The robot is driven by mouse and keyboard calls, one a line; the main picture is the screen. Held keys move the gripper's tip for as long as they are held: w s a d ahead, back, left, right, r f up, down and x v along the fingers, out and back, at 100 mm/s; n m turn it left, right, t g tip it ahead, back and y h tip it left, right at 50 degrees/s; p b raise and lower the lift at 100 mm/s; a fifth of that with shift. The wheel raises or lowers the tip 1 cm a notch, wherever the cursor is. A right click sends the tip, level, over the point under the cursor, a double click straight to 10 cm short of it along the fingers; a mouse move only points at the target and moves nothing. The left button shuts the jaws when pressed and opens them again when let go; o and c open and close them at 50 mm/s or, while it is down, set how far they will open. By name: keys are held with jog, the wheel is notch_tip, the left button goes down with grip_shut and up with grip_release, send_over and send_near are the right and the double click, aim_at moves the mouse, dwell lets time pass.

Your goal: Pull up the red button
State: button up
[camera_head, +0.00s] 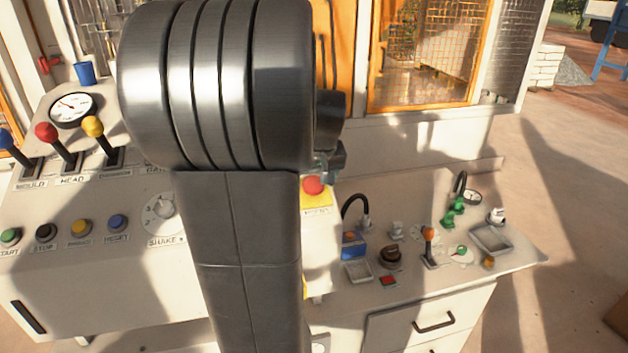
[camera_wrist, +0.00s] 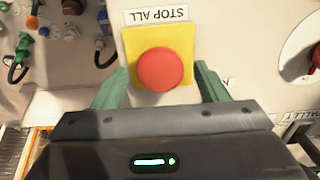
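The red button (camera_head: 314,186) is a round mushroom head on a yellow plate (camera_head: 318,200), partly hidden behind my arm in the head view. In the wrist view the red button (camera_wrist: 160,69) sits on its yellow plate (camera_wrist: 131,45) under a "STOP ALL" label (camera_wrist: 158,15). My gripper (camera_wrist: 158,82) has its two green fingers apart, one at each side of the button. They do not visibly touch it. How far the fingertips are above the panel is hard to tell.
My arm covers the middle of the head view. Levers with blue, red (camera_head: 46,131) and yellow knobs, a gauge (camera_head: 73,107) and several small buttons are on the panel at left. A side counter (camera_head: 440,285) at right carries small fittings and hoses.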

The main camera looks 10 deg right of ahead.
jog(key=shift+w+f, duration=0.1)
jog(key=b+v, duration=0.1)
jog(key=v, duration=1.3)
jog(key=shift+b, duration=0.3)
jog(key=p+x, duration=0.1)
jog(key=x, duration=1.4)
jog(key=shift+f, duration=0.35)
jog(key=shift+r, duration=0.55)
jog(key=shift+f, duration=0.1)
